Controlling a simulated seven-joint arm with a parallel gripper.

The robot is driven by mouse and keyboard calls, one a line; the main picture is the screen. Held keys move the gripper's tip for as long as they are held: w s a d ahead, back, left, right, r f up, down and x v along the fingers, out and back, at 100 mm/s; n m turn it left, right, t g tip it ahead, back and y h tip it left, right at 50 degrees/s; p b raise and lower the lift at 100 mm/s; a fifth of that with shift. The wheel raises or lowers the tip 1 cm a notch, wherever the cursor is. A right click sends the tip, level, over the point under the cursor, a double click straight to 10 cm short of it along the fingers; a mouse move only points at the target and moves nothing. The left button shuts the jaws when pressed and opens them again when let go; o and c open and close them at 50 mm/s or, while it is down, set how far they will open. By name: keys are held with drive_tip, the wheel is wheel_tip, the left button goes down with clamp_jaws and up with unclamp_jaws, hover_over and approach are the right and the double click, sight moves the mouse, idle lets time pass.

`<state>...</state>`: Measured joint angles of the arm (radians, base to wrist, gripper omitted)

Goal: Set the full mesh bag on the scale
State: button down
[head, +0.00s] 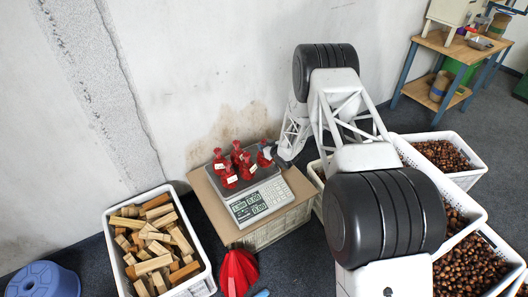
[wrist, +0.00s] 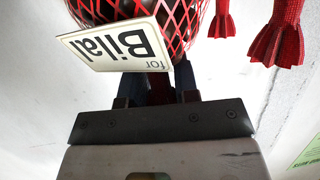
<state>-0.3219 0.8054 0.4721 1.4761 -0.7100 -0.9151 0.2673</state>
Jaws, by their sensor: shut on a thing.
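My gripper (wrist: 158,88) is shut on a full red mesh bag (wrist: 180,18) with dark contents and a white tag (wrist: 115,45) reading "for Bilal". In the head view my gripper (head: 268,146) is small and partly hidden at the right rear of the scale (head: 255,204). The held bag seems to be the rightmost red bag (head: 264,158), at the scale plate's right edge. I cannot tell whether it touches the plate. Several other tagged red bags (head: 229,179) stand upright on the plate. In the wrist view, red flared bag ends (wrist: 278,40) show at upper right.
The scale stands on a cardboard-topped crate (head: 270,232). A crate of wood blocks (head: 205,270) is at left, a blue stool (head: 43,281) at lower left, and a red folded thing (head: 238,272) in front. Crates of chestnuts (head: 470,270) stand at right; the wall is close behind.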

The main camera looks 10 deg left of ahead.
drive_tip(key=shift+w+f, duration=0.15)
drive_tip(key=shift+f, duration=1.75)
drive_tip(key=c, duration=0.9)
unclamp_jaws()
drive_tip(key=shift+o, duration=0.2)
drive_tip(key=v, duration=1.2)
